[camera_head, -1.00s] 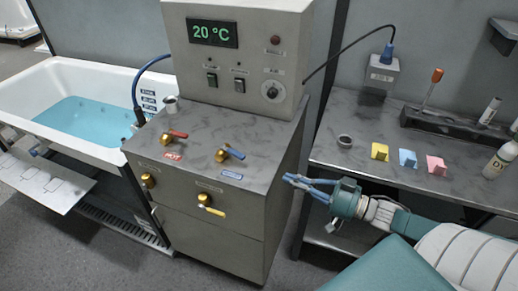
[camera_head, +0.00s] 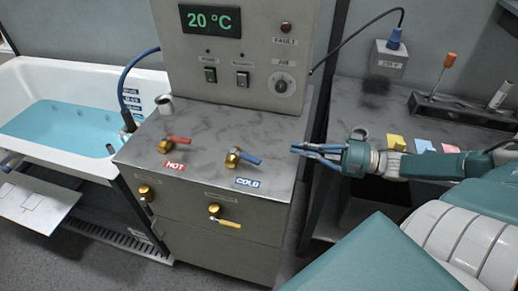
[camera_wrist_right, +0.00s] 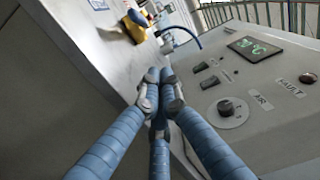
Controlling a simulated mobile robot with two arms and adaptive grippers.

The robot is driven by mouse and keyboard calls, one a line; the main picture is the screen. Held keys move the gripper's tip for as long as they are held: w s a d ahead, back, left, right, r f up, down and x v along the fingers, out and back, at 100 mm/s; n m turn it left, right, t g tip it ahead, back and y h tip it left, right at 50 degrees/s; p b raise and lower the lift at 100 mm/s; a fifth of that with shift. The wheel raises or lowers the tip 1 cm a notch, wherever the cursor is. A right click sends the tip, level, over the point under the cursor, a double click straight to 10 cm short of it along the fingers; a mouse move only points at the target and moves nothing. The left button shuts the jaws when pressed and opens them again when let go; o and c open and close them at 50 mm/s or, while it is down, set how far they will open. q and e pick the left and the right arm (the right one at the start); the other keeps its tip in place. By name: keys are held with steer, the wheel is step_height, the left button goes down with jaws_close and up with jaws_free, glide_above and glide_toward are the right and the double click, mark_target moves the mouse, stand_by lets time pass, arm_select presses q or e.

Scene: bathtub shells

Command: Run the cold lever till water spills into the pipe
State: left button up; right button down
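The cold valve (camera_head: 233,158) is brass with a blue lever (camera_head: 248,158). It stands on the grey console top behind the blue COLD label (camera_head: 248,183). The lever points right and slightly toward the front. My right gripper (camera_head: 296,149) is right of the lever, apart from it, at the console's right edge. In the right wrist view its three blue fingers (camera_wrist_right: 159,92) meet at the tips with nothing between them. A short grey open pipe or cup (camera_head: 166,106) stands at the console's back left. I see no water running there. My left gripper is not in view.
The red hot lever (camera_head: 178,140) is left of the cold one. A yellow lever (camera_head: 229,223) juts from the console front. A display (camera_head: 211,20) reads 20 °C. A tub of water (camera_head: 60,125) stands left.

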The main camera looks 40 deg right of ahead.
mark_target(245, 156)
steer(key=x, duration=0.4)
steer(key=shift+a+r+b, duration=0.2)
steer(key=shift+b, duration=0.1)
steer(key=x, duration=0.3)
steer(key=shift+w, duration=0.1)
steer(key=shift+w+a, duration=0.4)
steer(key=shift+w, duration=0.1)
steer(key=s+a+p, duration=0.2)
steer(key=shift+a, duration=0.3)
steer(key=shift+s+a, duration=0.1)
steer(key=shift+a, duration=0.3)
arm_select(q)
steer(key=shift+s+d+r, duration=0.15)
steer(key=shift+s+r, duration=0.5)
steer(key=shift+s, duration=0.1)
arm_select(e)
steer(key=shift+f, duration=0.15)
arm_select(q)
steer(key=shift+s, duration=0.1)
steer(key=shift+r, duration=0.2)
arm_select(e)
steer(key=shift+a, duration=0.1)
